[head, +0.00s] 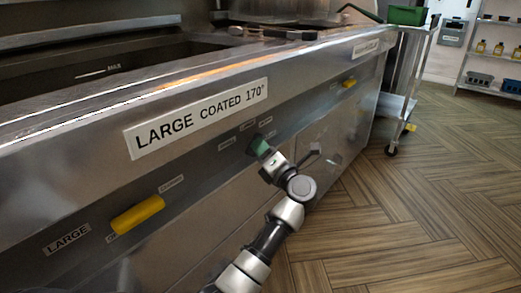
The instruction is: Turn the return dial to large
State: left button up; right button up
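A dark green dial (258,145) sits on the steel front of the fryer, below the "LARGE COATED 170°" sign, with several small labels around it that are too small to read. My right gripper is not in view.
A yellow handle (138,214) is on the panel at lower left, beside a "LARGE" label (67,239). Another yellow handle (349,83) is farther along. A wheeled cart (413,75) stands past the fryer's end. The wooden floor (430,200) at right is clear.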

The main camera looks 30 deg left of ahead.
pick_arm(q)
jog(key=shift+x, duration=0.8)
